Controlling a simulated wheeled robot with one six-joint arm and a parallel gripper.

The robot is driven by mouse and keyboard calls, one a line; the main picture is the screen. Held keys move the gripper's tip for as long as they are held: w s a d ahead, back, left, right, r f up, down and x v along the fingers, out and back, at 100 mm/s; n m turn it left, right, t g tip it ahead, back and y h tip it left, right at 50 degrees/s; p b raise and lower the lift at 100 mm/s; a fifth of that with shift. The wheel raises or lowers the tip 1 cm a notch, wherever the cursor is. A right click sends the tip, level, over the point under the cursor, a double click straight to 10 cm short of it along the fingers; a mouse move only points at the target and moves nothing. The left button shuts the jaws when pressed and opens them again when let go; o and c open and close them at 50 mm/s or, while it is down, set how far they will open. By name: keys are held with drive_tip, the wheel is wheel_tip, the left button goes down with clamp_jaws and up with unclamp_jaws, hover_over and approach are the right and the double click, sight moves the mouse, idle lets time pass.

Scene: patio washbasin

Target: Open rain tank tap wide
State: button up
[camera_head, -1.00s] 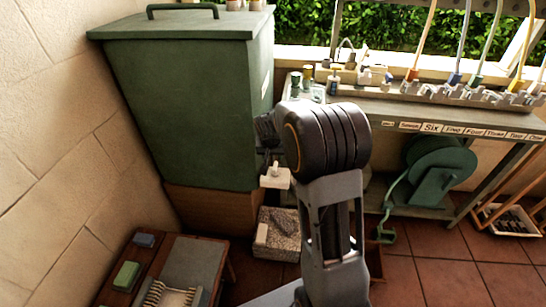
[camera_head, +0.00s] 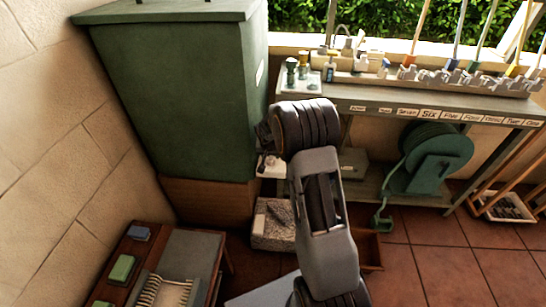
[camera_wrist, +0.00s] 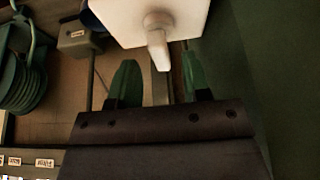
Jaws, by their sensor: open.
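The rain tank (camera_head: 170,105) is a large dark green box with a lid, at the left in the head view. Its tap (camera_head: 268,166) shows as a small pale piece low by the tank's right edge, partly hidden by my arm. In the wrist view the tap is a white square plate (camera_wrist: 125,22) with a pale lever (camera_wrist: 158,45) sticking out. My gripper (camera_wrist: 160,60) has two green fingers, spread apart and empty. The lever's end lies between the fingertips in the picture; I see no clear contact. In the head view my arm hides the gripper.
A grey bench (camera_head: 400,107) with labelled slots and tools stands at the right. A green hose reel (camera_head: 435,160) sits under it. A speckled stone block (camera_head: 272,226) is below the tap. A low wooden table (camera_head: 190,250) is at the lower left.

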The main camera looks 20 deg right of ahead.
drive_tip(key=shift+x, duration=1.1)
drive_tip(key=shift+d, duration=0.1)
